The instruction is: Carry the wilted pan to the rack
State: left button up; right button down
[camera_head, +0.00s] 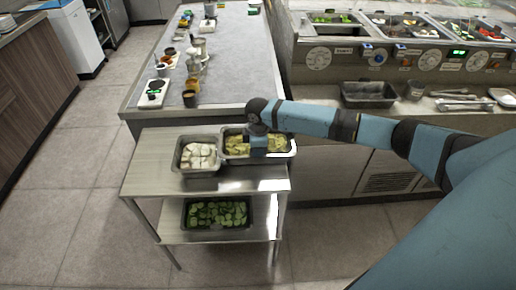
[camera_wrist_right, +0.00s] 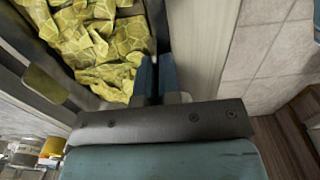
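The wilted pan (camera_head: 231,158) is a steel pan of yellowed leaves at the right of the steel rack's (camera_head: 150,172) top shelf, its right end near the shelf edge. I cannot tell whether it rests on the shelf or hangs just above. My right gripper (camera_head: 258,150) points down at the pan's near side. In the right wrist view the yellow leaves (camera_wrist_right: 95,45) fill the upper left, and my right gripper's fingers (camera_wrist_right: 157,80) are close together at the pan's wall, apparently pinching it. The fingertips are partly hidden. My left gripper is out of view.
A pan of white pieces (camera_head: 198,171) stands left of the wilted pan, close beside it. A pan of green slices (camera_head: 216,228) is on the lower shelf. Behind are a grey counter (camera_head: 235,60) with cups and a topping station (camera_head: 400,60) with an empty dark pan (camera_head: 368,101). The rack's left top is bare.

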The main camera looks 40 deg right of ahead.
jog(key=shift+f, duration=0.2)
jog(key=c, duration=1.2)
grip_release()
jog(key=shift+c, duration=0.2)
jog(key=shift+s, duration=0.1)
jog(key=shift+f, duration=0.1)
notch_tip(320, 180, up, 14)
